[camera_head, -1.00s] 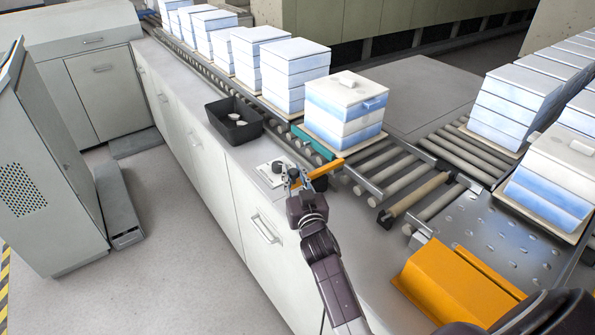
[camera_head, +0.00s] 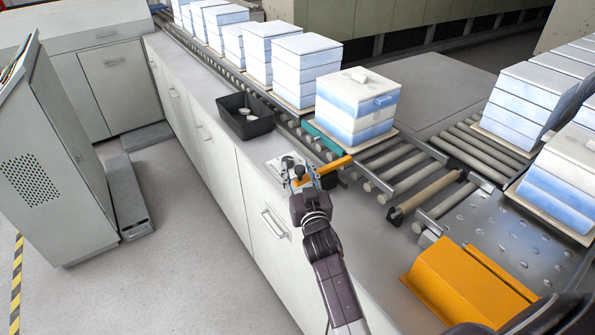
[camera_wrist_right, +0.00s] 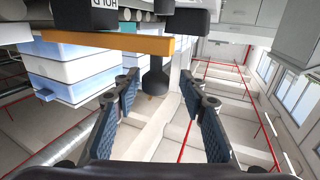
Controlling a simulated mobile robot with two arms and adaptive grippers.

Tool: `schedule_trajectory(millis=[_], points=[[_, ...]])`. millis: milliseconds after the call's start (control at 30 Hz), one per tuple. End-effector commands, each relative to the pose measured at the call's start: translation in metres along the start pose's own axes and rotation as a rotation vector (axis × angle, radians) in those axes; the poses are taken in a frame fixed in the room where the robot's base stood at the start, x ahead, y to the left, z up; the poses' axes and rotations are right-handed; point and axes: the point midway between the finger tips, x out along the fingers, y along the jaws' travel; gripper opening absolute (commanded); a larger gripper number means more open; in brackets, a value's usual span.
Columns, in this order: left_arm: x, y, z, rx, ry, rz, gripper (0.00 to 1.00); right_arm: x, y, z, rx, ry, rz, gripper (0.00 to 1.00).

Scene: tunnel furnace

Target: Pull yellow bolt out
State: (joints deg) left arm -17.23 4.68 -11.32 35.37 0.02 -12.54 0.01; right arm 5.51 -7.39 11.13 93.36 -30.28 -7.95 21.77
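The yellow bolt is an orange-yellow bar (camera_head: 335,165) at the edge of the roller conveyor, near the front white-and-blue stack. In the right wrist view, which looks upside down, the bar (camera_wrist_right: 112,45) runs across the upper left, with a dark knob (camera_wrist_right: 156,80) hanging beside its end. My right gripper (camera_head: 301,176) is at the near end of the bar. In its wrist view the two ridged fingers (camera_wrist_right: 160,88) are spread apart, with the knob between or just beyond their tips. I cannot tell whether they touch it. My left gripper is not in view.
A black tray (camera_head: 247,125) with small pale pieces sits on the counter. White-and-blue stacks (camera_head: 352,105) stand along the rollers (camera_head: 393,170). An orange block (camera_head: 452,285) lies at the lower right. Floor (camera_head: 180,250) is clear left of the counter.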

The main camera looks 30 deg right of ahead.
Motion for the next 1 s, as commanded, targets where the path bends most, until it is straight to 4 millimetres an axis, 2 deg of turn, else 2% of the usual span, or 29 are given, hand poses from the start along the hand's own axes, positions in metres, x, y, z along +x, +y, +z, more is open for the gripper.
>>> schedule_trajectory(millis=[400,500,700,1000], points=[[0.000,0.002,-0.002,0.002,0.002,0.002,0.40,0.000,-0.002,-0.074,-0.001,0.005,-0.003,0.39],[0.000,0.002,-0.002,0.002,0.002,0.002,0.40,0.000,-0.002,-0.087,0.000,0.004,-0.002,0.39],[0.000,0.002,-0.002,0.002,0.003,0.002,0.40,0.000,-0.003,-0.097,-0.001,0.000,-0.003,0.39],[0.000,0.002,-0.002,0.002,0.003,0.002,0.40,0.000,-0.003,-0.097,0.000,0.000,-0.003,0.39]])
